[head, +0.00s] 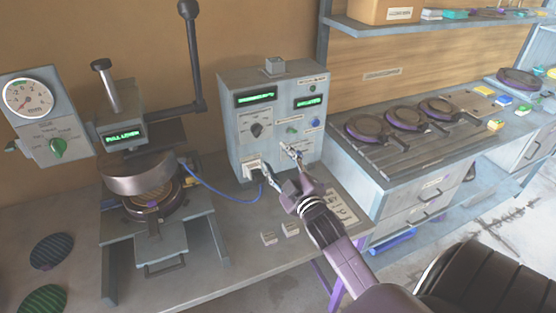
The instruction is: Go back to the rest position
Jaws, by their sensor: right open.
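My right gripper (276,167) is open and stands in front of the grey control box (236,110). One finger is near the white plug or block low on the box's front, the other near the small switches at the right; I cannot tell whether either touches. No object shows between the fingers. The plate press (138,175) stands at the left with its long dark lever (193,60) raised and a green lit display (124,136). A round plate (147,206) lies under its upper head. My left gripper is not in view.
A pressure gauge box (40,112) stands at the far left. Dark ridged discs (52,251) lie at the bench's left. A blue cable (215,193) runs from press to box. Several round pans rest on a rack (400,150) at the right. A black chair (480,275) is at lower right.

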